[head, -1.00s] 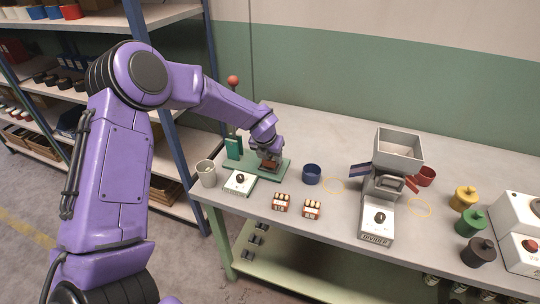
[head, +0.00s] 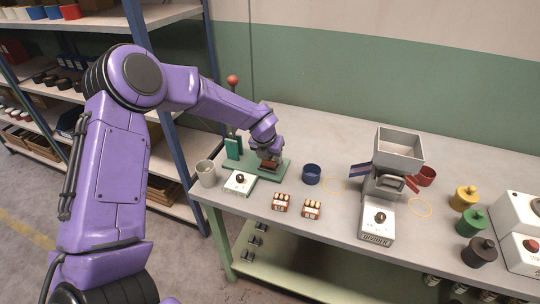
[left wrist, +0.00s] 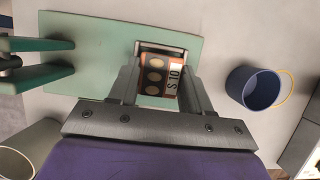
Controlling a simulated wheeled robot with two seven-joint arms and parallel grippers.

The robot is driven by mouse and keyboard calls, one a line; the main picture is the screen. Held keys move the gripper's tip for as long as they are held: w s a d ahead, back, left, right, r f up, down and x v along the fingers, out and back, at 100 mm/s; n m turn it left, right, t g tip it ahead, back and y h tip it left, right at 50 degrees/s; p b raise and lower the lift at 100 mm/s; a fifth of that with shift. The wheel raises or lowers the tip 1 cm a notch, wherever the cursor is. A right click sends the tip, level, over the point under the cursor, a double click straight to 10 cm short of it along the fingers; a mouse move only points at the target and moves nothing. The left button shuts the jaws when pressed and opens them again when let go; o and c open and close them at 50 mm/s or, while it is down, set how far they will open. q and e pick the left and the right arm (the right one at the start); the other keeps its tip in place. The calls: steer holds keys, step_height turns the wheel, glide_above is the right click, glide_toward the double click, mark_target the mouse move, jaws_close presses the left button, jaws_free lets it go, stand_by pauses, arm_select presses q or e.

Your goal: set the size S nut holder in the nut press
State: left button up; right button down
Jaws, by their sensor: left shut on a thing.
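The nut press (head: 233,148) stands at the left end of the bench, with a green base, a teal upright and a red-knobbed lever. Its green base plate shows in the left wrist view (left wrist: 95,65). My left gripper (head: 268,158) is over the right part of this base. In the left wrist view my left gripper (left wrist: 163,85) is shut on the orange-brown nut holder (left wrist: 172,75), marked "S 10", with several round nuts in it. The holder is at a pale metal frame on the plate. I cannot tell whether it rests fully in it. My right gripper is not in view.
Two similar nut holders (head: 281,203) (head: 312,209) stand at the bench front. A blue cup (head: 312,174) is right of the press, a beige cup (head: 206,173) left. A dial box (head: 240,182) sits before the press. The divider (head: 378,222) with its hopper stands further right.

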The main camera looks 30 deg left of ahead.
arm_select(q)
steer(key=shift+f+b, duration=0.45)
steer(key=shift+f, duration=0.05)
stand_by(0.4)
